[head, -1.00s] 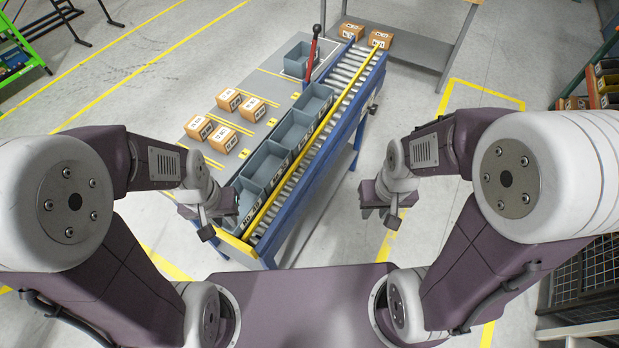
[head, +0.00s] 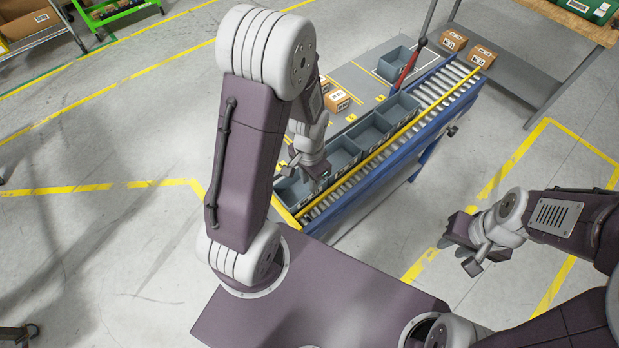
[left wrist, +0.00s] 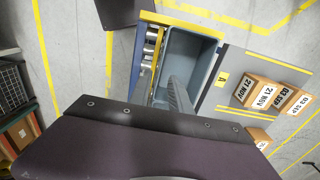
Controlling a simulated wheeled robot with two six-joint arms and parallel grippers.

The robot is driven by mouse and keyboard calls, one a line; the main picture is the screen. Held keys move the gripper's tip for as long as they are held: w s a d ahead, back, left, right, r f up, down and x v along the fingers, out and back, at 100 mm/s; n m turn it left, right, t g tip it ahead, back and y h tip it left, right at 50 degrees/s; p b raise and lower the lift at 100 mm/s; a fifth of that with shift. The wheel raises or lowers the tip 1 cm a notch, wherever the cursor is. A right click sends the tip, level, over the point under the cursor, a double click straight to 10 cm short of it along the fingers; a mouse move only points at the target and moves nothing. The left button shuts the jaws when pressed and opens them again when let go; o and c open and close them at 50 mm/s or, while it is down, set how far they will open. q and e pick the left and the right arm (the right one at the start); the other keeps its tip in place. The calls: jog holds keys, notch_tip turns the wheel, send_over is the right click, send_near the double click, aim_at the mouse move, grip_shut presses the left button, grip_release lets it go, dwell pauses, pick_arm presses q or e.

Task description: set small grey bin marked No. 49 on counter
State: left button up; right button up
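Several grey bins stand in a row beside the roller track. The nearest bin (head: 292,196) is partly covered by my left gripper (head: 306,178). The left wrist view shows one open, empty grey bin (left wrist: 193,52), with a dark finger of my left gripper (left wrist: 178,95) in front of it. I cannot tell whether that finger touches the bin. Another small grey bin (head: 392,66) stands apart on the grey counter (head: 352,76). No bin's number is readable. My right gripper (head: 459,254) is open and empty, over the floor to the right of the track.
Cardboard boxes (head: 336,101) sit on the counter, and two more (head: 453,41) sit at the track's far end. A red lever (head: 408,66) rises beside the lone bin. The roller track (head: 440,90) has yellow and blue rails. A workbench (head: 520,70) stands behind.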

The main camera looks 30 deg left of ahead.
pick_arm(q)
notch_tip(320, 180, down, 8)
jog(key=b, duration=0.5)
jog(key=shift+b, duration=0.3)
jog(key=shift+r, duration=0.1)
grip_shut()
jog(key=shift+r, duration=0.1)
dwell(0.6)
